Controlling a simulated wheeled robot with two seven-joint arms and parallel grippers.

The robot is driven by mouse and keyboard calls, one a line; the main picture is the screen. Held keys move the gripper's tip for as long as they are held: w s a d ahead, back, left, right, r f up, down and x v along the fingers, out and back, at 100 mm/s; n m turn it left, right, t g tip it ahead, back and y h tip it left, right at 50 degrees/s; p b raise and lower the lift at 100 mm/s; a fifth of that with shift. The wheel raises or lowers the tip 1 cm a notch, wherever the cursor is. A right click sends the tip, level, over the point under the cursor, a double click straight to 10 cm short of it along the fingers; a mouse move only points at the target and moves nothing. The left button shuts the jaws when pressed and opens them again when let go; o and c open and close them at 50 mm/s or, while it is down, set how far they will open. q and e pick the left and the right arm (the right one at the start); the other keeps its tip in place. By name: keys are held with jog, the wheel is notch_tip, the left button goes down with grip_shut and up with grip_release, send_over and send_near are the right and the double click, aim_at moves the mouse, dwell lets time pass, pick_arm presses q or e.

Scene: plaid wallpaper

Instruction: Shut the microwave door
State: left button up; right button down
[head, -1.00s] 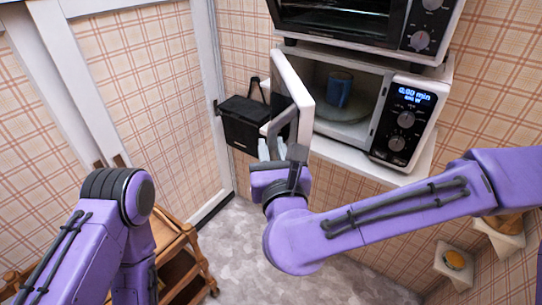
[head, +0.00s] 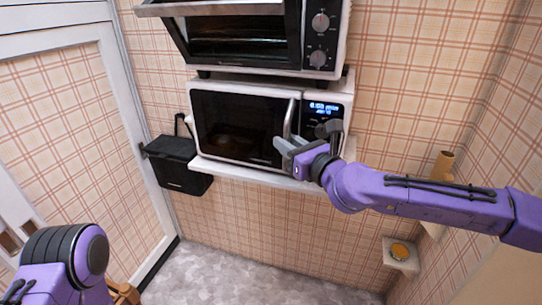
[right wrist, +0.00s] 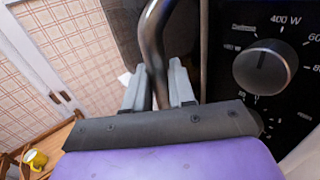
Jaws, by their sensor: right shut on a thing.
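The white microwave (head: 340,99) stands on a wall shelf in the head view. Its dark-windowed door (head: 235,125) lies across the front and looks flush with the body; any thin gap is too small to tell. The metal door handle (head: 288,117) is at the door's right side. My right gripper (head: 283,146) is at the handle's lower part. In the right wrist view, its two fingers (right wrist: 156,82) are on either side of the handle bar (right wrist: 153,38), shut on it. My left arm shows at the lower left, but its gripper is out of view.
An oven (head: 235,42) with its door tilted ajar sits above the microwave. A black box (head: 180,165) hangs on the wall to the left. A small wall shelf (head: 401,262) is at lower right. The floor (head: 260,280) below is clear.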

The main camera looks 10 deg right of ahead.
jog(key=shift+w+d, duration=0.35)
jog(key=shift+w, duration=0.1)
pick_arm(q)
jog(key=shift+s+a+f, duration=0.1)
jog(key=shift+s+a, duration=0.15)
jog(key=shift+s, duration=0.1)
pick_arm(e)
jog(key=shift+r, duration=0.3)
jog(key=shift+d+r, duration=0.1)
jog(key=c, duration=1)
grip_release()
jog(key=shift+w, duration=0.15)
jog(key=shift+c, duration=0.2)
jog(key=shift+s+f+b, duration=0.25)
jog(key=shift+b, duration=0.05)
pick_arm(q)
jog(key=shift+w+f+b, duration=0.2)
jog(key=shift+f+b, duration=0.45)
jog(key=shift+f, duration=0.3)
pick_arm(e)
jog(key=v, duration=1)
